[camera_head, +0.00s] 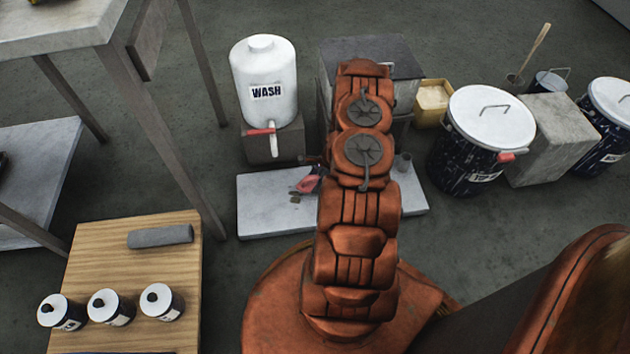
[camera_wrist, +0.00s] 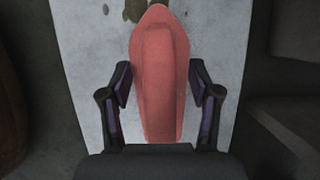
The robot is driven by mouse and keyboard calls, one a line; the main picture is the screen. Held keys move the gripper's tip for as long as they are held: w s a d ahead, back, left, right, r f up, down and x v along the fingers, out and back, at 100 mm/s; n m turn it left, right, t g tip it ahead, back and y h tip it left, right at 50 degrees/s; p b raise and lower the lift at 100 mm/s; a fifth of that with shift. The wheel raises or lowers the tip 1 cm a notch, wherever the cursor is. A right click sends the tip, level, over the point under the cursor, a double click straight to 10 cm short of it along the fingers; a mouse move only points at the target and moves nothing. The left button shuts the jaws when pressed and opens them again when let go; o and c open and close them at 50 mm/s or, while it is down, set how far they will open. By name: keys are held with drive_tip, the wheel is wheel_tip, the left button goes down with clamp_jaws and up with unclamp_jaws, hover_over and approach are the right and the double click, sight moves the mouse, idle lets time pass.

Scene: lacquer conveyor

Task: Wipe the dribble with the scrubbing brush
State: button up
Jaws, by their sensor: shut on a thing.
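The scrubbing brush shows its red, pointed back (camera_wrist: 160,85) in the wrist view, and a small red part of it (camera_head: 308,184) shows beside my arm in the head view. My gripper (camera_wrist: 160,68) is shut on the brush, with a finger on each side. The dribble is a few dark olive spots (camera_head: 296,197) on the pale slab (camera_head: 262,212), just left of the brush. In the wrist view, spots (camera_wrist: 133,10) lie at the top edge, just beyond the brush's tip. The bristles are hidden, so I cannot tell whether they touch the slab.
A white WASH drum (camera_head: 264,85) with a red tap stands on a block behind the slab. A lidded paint drum (camera_head: 490,125) stands right. A wooden board (camera_head: 95,250) holds a grey block and several small pots.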

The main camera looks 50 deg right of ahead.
drive_tip(key=shift+f, duration=0.8)
